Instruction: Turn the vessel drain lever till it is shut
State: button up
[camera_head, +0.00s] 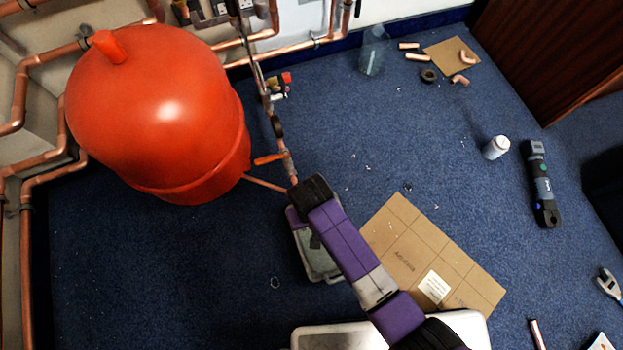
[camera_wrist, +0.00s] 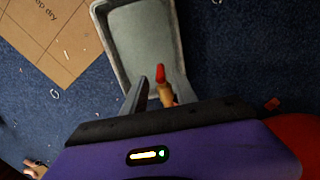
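The orange-red vessel (camera_head: 160,110) stands at the left in the head view; its edge shows at the lower right of the wrist view (camera_wrist: 300,140). An orange lever (camera_head: 268,159) sits beside a vertical copper pipe, right of the vessel. In the wrist view a brass-coloured piece with a red tip (camera_wrist: 161,76) lies between my gripper's fingers (camera_wrist: 157,88), nearer the right one. The fingers are apart; I cannot tell whether either touches it. A small orange-red piece (camera_wrist: 271,103) shows further right. I cannot tell which piece is the drain lever. My wrist hides the fingers in the head view.
A grey tray (camera_wrist: 104,45) lies on the blue carpet below my gripper. A cardboard sheet (camera_head: 400,240) lies to its right. Another valve with a red part (camera_head: 286,78) is further back.

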jog(key=shift+f+b, duration=1)
jog(key=shift+f, duration=1.3)
grip_shut()
